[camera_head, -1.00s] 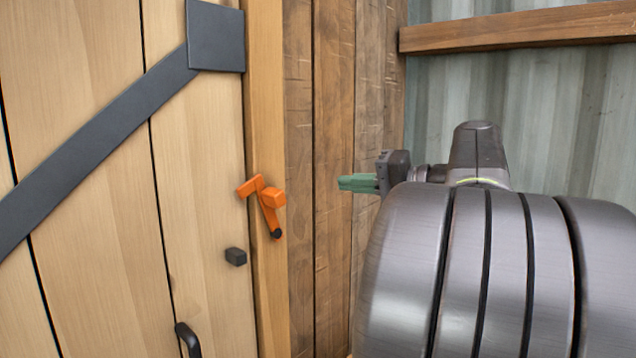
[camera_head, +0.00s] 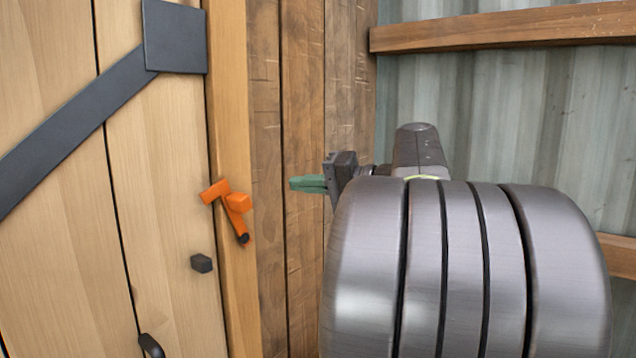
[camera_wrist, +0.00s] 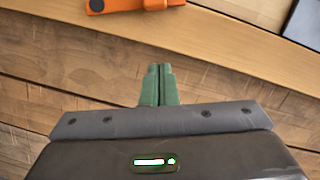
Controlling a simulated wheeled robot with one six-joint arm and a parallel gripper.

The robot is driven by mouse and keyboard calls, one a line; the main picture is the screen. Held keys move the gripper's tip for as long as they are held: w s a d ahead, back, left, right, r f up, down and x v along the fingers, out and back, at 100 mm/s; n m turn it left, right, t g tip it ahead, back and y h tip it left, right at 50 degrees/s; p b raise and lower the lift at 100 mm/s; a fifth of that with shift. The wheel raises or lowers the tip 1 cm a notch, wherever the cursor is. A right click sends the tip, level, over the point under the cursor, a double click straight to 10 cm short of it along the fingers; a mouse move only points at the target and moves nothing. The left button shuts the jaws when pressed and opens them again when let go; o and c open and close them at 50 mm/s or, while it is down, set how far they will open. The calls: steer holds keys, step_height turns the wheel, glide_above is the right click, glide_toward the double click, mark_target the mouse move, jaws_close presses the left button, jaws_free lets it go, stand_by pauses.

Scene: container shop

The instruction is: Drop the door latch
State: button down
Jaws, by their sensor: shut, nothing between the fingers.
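The door latch (camera_head: 229,206) is orange and sits on the light wooden post beside the door (camera_head: 160,150). One short arm points toward the door, and a longer arm slants down to a black tip. A dark catch block (camera_head: 201,263) sticks out of the door, below and left of the latch. In the wrist view the latch (camera_wrist: 125,4) shows at the top edge, partly cut off. My gripper (camera_head: 292,184) has green fingers, shut and empty, to the right of the latch and apart from it. In the wrist view its fingertips (camera_wrist: 160,68) touch each other and point toward the latch.
A black door handle (camera_head: 151,346) is at the bottom, partly cut off. A dark metal strap (camera_head: 75,130) crosses the door. Rough brown planks (camera_head: 302,100) stand behind my gripper. A wooden rail (camera_head: 500,27) runs along the corrugated wall at right.

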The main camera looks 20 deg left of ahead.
mark_target(236, 221)
steer(key=s+a+f+p, duration=0.2)
steer(key=a, duration=0.6)
steer(key=shift+s+p, duration=0.25)
steer(key=shift+p, duration=0.15)
